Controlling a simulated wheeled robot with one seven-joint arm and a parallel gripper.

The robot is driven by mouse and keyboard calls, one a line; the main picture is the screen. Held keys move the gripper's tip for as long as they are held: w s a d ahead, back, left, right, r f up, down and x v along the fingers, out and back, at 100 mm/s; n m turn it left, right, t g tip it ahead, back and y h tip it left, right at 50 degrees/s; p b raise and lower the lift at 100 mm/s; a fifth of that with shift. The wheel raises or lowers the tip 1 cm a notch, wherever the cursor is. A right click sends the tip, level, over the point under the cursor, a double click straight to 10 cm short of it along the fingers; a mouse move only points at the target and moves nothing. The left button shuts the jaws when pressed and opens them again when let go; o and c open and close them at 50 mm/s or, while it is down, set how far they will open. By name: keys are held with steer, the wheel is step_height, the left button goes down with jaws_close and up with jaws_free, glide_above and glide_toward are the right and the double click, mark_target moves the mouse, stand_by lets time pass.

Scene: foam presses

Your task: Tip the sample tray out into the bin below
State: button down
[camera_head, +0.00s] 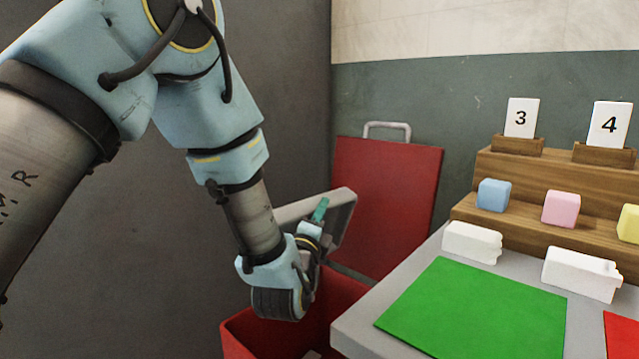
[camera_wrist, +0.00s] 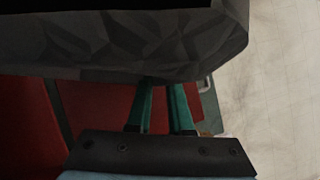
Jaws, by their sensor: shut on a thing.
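The sample tray (camera_head: 341,222) is a shallow grey tray, held tilted steeply above the red bin (camera_head: 241,335) in the head view. My gripper (camera_head: 320,211) has green fingers that are shut on the tray's edge. In the wrist view the tray (camera_wrist: 130,45) fills the top as a dark grey shape, and the green fingers of my gripper (camera_wrist: 162,100) reach up to it. The bin stands open below, left of the table; its inside is mostly hidden by my wrist, with a small pale bit showing at the bottom edge. I cannot see whether anything is in the tray.
A red lid or panel (camera_head: 395,200) with a metal handle stands upright against the wall behind the bin. The grey table (camera_head: 367,326) at right holds a green mat (camera_head: 478,310), white blocks (camera_head: 472,242) and a wooden stepped rack (camera_head: 500,212) with coloured foam blocks and number cards.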

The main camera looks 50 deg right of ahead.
mark_target(303, 207)
steer(key=shift+s+a+r+p, duration=0.1)
steer(key=shift+a+r+p, duration=0.15)
steer(key=shift+a+p, duration=0.25)
steer(key=shift+p, duration=0.45)
steer(key=w+n+p, duration=0.1)
steer(key=p, duration=0.1)
steer(key=w+r+n+y+p, duration=0.1)
steer(key=w+p, duration=0.1)
steer(key=shift+w+d+r, duration=0.1)
steer(key=shift+w+d, duration=0.05)
steer(key=shift+w, duration=0.15)
steer(key=w+d+f+n+g+y+p, duration=0.1)
steer(key=w+n+g+y+p, duration=0.45)
steer(key=w+p, duration=0.85)
steer(key=w+d+f+n+g+b, duration=0.1)
steer(key=w+f+n+g+b, duration=0.3)
steer(key=f+n+b, duration=0.4)
step_height(303, 207, down, 4)
steer(key=shift+w+f+b, duration=0.15)
steer(key=shift+w+b, duration=0.4)
steer(key=shift+b, duration=0.7)
